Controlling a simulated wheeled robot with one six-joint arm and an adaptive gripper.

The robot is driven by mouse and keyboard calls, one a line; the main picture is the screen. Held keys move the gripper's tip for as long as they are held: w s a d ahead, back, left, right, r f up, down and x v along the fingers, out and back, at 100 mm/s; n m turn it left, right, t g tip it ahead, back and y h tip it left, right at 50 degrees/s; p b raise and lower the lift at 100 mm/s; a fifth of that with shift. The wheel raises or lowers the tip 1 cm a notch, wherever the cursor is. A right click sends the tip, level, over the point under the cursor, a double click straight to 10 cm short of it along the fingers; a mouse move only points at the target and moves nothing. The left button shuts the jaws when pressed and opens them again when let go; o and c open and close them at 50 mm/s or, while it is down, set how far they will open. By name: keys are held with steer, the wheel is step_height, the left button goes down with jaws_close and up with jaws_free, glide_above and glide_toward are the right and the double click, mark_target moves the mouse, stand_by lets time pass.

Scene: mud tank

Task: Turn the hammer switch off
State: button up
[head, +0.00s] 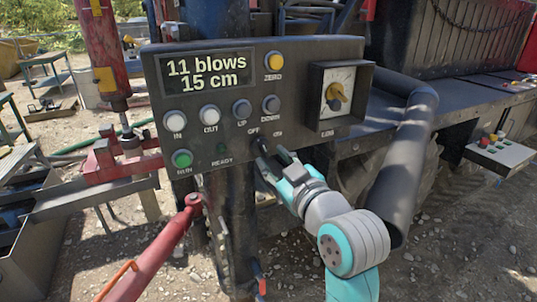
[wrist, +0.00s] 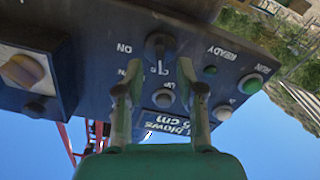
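The hammer switch (wrist: 160,46) is a dark knob on the black control panel (wrist: 108,75), seen upside down in the wrist view. The ON label is at its left there. In the head view the switch (head: 260,146) is under the OFF and ON labels and partly covered by my gripper (head: 270,163). In the wrist view my gripper (wrist: 159,70) has its two fingers apart, with the tips at either side of the switch and clear gaps between. I cannot tell whether they touch it or which way the knob points.
The panel has several round buttons, a green RUN button (head: 182,158) and a display (head: 207,74) reading "11 blows 15 cm". A gauge box (head: 338,117) with a yellow knob juts out at the right. A thick black pipe (head: 408,150) is near my arm. A red bar (head: 160,248) slants below.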

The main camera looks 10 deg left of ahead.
steer(key=v, duration=0.8)
steer(key=shift+s, duration=0.15)
steer(key=shift+d, duration=0.15)
steer(key=s+d+f+m+h, duration=0.2)
steer(key=s+d+f+m, duration=0.15)
steer(key=f, duration=0.55)
steer(key=s+d+f+m+t+h, duration=0.15)
steer(key=s+d+f, duration=0.3)
steer(key=f, duration=0.45)
steer(key=s+d+f+m+g+h, duration=0.1)
steer(key=s+d+f+m+h, duration=0.3)
steer(key=f, duration=0.6)
steer(key=s+d+f, duration=0.2)
steer(key=s, duration=0.7)
steer(key=s+d+f+m+h, duration=0.1)
steer(key=s+d+f, duration=0.1)
steer(key=s, duration=0.7)
steer(key=s+d+f+m+h, duration=0.1)
steer(key=s+d+f, duration=0.1)
steer(key=s, duration=0.7)
steer(key=shift+s+d, duration=0.35)
steer(key=shift+d, duration=0.4)
steer(key=shift+h, duration=0.25)
